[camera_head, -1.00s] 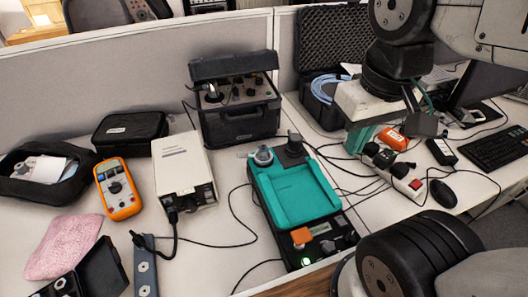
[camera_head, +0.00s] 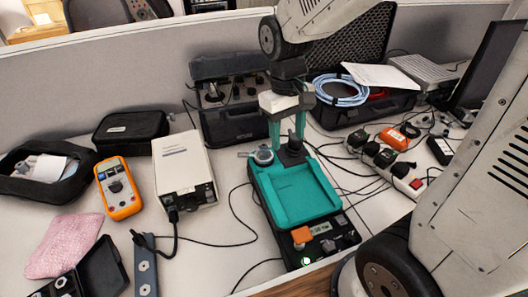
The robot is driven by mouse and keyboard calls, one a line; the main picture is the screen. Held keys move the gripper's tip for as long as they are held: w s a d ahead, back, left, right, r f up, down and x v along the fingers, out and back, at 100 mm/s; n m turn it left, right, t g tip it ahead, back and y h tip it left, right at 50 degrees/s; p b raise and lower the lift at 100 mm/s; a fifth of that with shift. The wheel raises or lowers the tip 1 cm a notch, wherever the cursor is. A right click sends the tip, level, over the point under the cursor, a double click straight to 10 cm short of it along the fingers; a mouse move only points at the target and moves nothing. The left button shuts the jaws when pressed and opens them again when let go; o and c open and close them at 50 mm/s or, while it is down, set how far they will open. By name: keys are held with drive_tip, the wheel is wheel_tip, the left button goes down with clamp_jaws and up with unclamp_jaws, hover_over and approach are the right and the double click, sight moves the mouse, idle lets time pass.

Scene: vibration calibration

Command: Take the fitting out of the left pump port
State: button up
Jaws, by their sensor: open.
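The teal pump (camera_head: 300,192) stands in the middle of the table, with a shallow tray-like top. At its back left is a round silver metal part (camera_head: 263,157) with a short side stub, at the left port. At its back right is a black block-like part (camera_head: 291,153). My gripper (camera_head: 287,138) points down with its two teal fingers apart and nothing seen between them. Its fingertips are over the back edge of the pump, close to the black part and right of the silver part. Whether a finger touches either part cannot be told. The left port's opening is hidden.
A white box unit (camera_head: 183,168) and an orange multimeter (camera_head: 118,188) stand to the left. A black case with a panel (camera_head: 235,122) is close behind the pump. A power strip (camera_head: 385,160) and cables lie to the right. An open foam-lined case (camera_head: 345,110) stands behind right.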

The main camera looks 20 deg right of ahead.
drive_tip(key=n, duration=0.1)
hover_over(264, 145)
drive_tip(key=s, duration=0.3)
wheel_tip(264, 145, down, 4)
drive_tip(key=shift+w+n+t, duration=0.3)
drive_tip(key=shift+w+t, duration=0.4)
drive_tip(key=shift+w, duration=0.85)
wheel_tip(264, 145, down, 8)
drive_tip(key=shift+r, duration=0.15)
drive_tip(key=c, duration=1.1)
